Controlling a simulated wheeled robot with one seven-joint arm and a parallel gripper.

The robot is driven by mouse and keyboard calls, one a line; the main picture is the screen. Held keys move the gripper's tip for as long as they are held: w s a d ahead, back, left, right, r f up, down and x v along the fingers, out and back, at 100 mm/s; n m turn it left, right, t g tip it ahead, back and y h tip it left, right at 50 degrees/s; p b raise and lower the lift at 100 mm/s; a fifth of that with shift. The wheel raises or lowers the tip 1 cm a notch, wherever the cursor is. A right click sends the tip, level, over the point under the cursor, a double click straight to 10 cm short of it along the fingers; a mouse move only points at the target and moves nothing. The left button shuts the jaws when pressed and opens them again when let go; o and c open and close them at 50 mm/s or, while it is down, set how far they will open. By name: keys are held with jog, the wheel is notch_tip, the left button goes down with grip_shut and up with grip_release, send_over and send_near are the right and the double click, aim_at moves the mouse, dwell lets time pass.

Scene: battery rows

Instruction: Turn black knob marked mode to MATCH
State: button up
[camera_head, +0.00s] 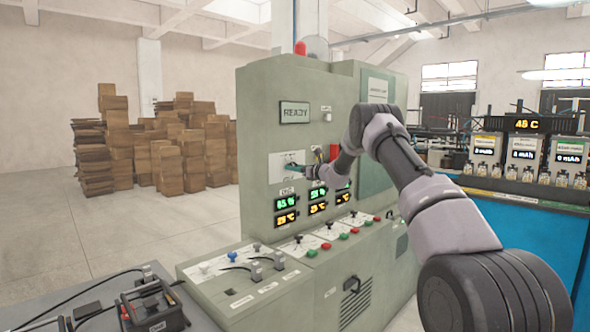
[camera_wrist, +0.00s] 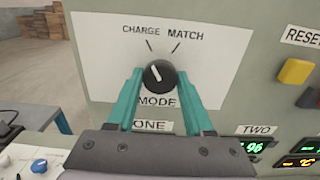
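The black mode knob (camera_wrist: 160,75) is on a white plate (camera_wrist: 105,60) on the grey cabinet, in the middle of the wrist view. Its white pointer line leans up and left, toward CHARGE. The MATCH label (camera_wrist: 186,35) is up and right of it. My gripper (camera_wrist: 160,78) has its two teal fingers on either side of the knob. Narrow gaps show between the fingers and the knob, so it looks open and not clamped. In the head view my gripper (camera_head: 288,173) is at the white plate, and the knob is too small to make out.
A yellow button (camera_wrist: 296,71) under a RESET label is right of the plate. Lit displays (camera_head: 286,206) sit below it. A sloping desk (camera_head: 330,236) with small knobs and coloured buttons juts out beneath. Stacked boxes (camera_head: 113,140) stand far left.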

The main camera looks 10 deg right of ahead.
grip_shut()
jog(key=shift+m, duration=5.9)
jog(key=o, duration=1.1)
grip_release()
